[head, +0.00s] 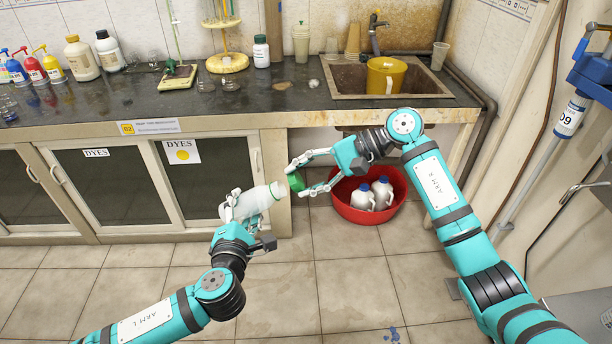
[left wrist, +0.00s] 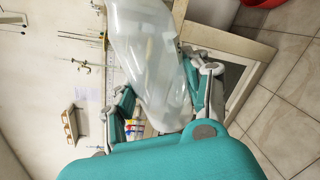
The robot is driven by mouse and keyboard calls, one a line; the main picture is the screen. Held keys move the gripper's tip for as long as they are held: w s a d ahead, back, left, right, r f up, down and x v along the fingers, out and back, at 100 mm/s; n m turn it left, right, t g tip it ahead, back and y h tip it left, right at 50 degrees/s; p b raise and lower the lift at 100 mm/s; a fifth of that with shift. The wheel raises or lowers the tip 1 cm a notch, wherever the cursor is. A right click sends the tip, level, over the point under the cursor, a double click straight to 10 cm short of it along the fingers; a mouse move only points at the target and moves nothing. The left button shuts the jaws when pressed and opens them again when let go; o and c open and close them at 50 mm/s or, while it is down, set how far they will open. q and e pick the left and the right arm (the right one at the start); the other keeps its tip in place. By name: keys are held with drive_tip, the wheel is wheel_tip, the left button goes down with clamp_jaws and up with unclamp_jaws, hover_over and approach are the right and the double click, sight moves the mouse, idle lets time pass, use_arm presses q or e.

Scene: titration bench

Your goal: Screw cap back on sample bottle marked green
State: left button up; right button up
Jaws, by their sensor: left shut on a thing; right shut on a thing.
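The sample bottle (head: 252,203) is whitish and translucent. It is tilted, with its neck pointing up and right. My left gripper (head: 233,207) is shut on its body in front of the bench; the bottle also fills the upper middle of the left wrist view (left wrist: 150,55), between the fingers (left wrist: 165,100). A green cap (head: 295,181) is held between the fingertips of my right gripper (head: 298,179). The cap is close to the bottle's neck; I cannot tell whether the two touch. The bottle's lower end is partly hidden by the left fingers.
The dark bench top (head: 150,105) holds wash bottles, white bottles and a stand (head: 227,62). A sink with a yellow pot (head: 387,75) is at the right. A red tub (head: 370,212) with two white jugs sits on the floor behind my right gripper. The tiled floor in front is mostly clear.

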drive_tip(key=shift+x, duration=1.7)
idle(2.4)
drive_tip(key=o, duration=1.2)
drive_tip(key=shift+a, duration=0.1)
drive_tip(key=c, duration=1.3)
drive_tip(key=m, duration=0.3)
drive_tip(key=shift+m, duration=0.3)
drive_tip(key=m, duration=0.4)
drive_tip(key=shift+m, duration=0.4)
drive_tip(key=m, duration=0.4)
drive_tip(key=shift+m, duration=0.3)
drive_tip(key=m, duration=0.4)
